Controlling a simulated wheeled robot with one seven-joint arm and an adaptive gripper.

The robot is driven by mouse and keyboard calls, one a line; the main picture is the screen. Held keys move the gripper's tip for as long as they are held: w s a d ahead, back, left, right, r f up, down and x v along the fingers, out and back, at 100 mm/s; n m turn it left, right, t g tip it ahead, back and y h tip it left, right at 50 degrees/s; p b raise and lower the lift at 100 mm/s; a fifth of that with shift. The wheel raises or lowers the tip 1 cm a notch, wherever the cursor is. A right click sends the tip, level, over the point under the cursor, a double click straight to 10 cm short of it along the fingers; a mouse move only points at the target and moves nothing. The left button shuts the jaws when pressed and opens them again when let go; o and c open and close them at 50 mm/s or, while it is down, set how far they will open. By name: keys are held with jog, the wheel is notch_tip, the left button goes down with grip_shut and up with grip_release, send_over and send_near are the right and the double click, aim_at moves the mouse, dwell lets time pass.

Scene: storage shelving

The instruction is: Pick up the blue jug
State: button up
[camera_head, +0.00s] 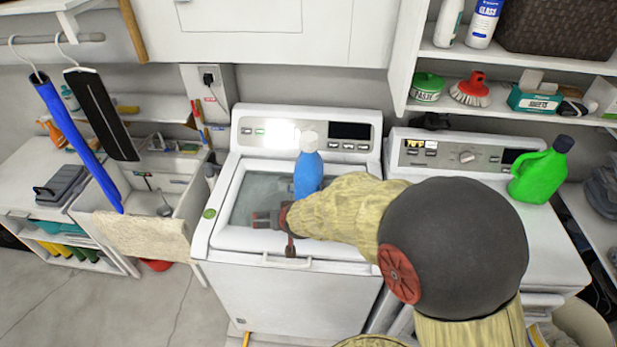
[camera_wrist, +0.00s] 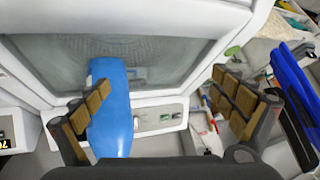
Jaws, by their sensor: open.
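The blue jug (camera_head: 308,176) stands upright on the lid of the left washing machine (camera_head: 290,295) and has a pale cap. Its lower part is hidden behind my arm in the head view. My gripper (camera_head: 270,222) is open, low over the lid, to the front left of the jug. In the wrist view, the blue jug (camera_wrist: 110,112) shows between the spread fingers of my gripper (camera_wrist: 160,95), much closer to the left finger. I cannot tell whether that finger touches it.
A green jug (camera_head: 540,172) stands on the right machine (camera_head: 500,215). The washer's control panel (camera_head: 345,131) rises behind the blue jug. Shelves (camera_head: 400,70) with cleaning goods hang at the upper right.

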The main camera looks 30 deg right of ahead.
aim_at(309, 183)
jog(key=w+d+r+m+t+h, duration=0.1)
jog(key=d+h, duration=0.1)
jog(key=d, duration=0.2)
jog(key=w+d+r+t+h, duration=0.1)
jog(key=w+d+h, duration=0.1)
jog(key=d, duration=0.2)
jog(key=w+d+r+m+t+h, duration=0.1)
jog(key=w+d+h, duration=0.1)
jog(key=d, duration=0.2)
jog(key=shift+w+d+r+m+h+p, duration=0.1)
jog(key=shift+w+d+m+h+p, duration=0.2)
jog(key=shift+d+h+p, duration=0.1)
jog(key=shift+x, duration=1.15)
jog(key=x, duration=0.3)
jog(key=a+f+x, duration=0.1)
jog(key=x, duration=0.1)
jog(key=shift+w+d, duration=0.15)
jog(key=shift+w, duration=0.05)
jog(key=shift+c, duration=1.3)
jog(key=c, duration=1.9)
jog(key=shift+w+r, duration=0.2)
jog(key=shift+r, duration=0.15)
jog(key=shift+c, duration=0.2)
